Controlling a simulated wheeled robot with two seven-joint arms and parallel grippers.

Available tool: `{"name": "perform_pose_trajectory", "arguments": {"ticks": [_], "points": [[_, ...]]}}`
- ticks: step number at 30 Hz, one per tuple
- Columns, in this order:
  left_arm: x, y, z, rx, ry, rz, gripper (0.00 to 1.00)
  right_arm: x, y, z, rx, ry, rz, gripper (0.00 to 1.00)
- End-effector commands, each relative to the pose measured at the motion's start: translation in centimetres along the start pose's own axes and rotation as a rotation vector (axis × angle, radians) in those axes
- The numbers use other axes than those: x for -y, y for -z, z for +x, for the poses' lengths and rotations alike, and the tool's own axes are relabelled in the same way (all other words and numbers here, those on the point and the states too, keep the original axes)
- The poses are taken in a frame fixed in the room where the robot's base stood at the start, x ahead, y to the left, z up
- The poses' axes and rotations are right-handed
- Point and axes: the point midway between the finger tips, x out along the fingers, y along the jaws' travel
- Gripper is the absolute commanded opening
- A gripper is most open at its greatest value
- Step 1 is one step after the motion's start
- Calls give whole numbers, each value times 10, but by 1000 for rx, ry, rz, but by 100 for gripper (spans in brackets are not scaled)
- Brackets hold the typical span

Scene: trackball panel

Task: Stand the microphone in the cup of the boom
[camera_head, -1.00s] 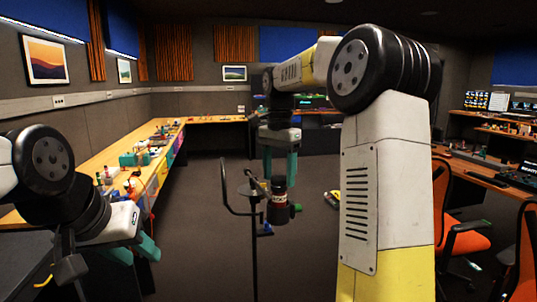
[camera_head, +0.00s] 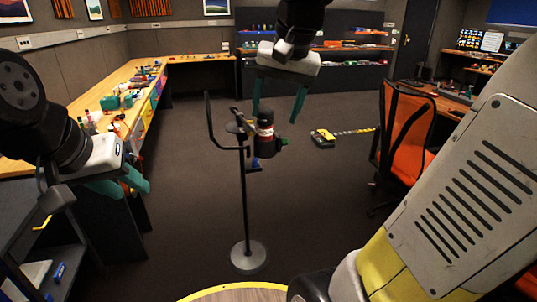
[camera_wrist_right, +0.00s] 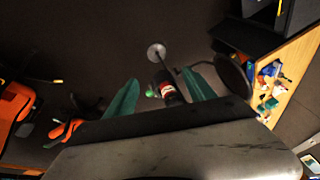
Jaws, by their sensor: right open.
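The microphone (camera_head: 265,135) is a dark cylinder with a red and white label. It stands upright at the top of the boom (camera_head: 243,190), a thin black stand. The cup under it cannot be made out clearly. My right gripper (camera_head: 278,115) is open just above the microphone and slightly to its right. In the right wrist view, the microphone (camera_wrist_right: 171,92) shows between the teal fingers of my right gripper (camera_wrist_right: 163,80), with no clear contact. My left gripper (camera_head: 134,191) hangs at the left, its teal fingers apart and empty, away from the boom.
The boom's round base (camera_head: 248,255) stands on open dark floor. A long wooden bench (camera_head: 150,95) with small items runs along the left. An orange chair (camera_head: 405,130) is at the right. A yellow and black object (camera_head: 323,137) lies on the floor behind.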

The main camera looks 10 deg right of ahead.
Motion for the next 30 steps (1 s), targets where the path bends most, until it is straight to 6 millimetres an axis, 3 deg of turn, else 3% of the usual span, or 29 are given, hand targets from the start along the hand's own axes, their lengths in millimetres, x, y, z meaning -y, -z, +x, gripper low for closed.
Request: {"name": "perform_pose_trajectory", "arguments": {"ticks": [1,3,6,10,14,30], "points": [[0,0,0,0,0,0,36,-8,-26,4,-36,25,-64,63],[0,0,0,0,0,0,36,-15,-53,15,-83,56,-148,63],[0,0,0,0,0,0,36,-23,-83,30,-140,85,-245,63],[0,0,0,0,0,0,36,-28,-106,44,-186,104,-320,63],[0,0,0,0,0,0,36,-30,-114,49,-202,109,-346,63],[0,0,0,0,0,0,36,-30,-113,49,-200,108,-346,63]]}}
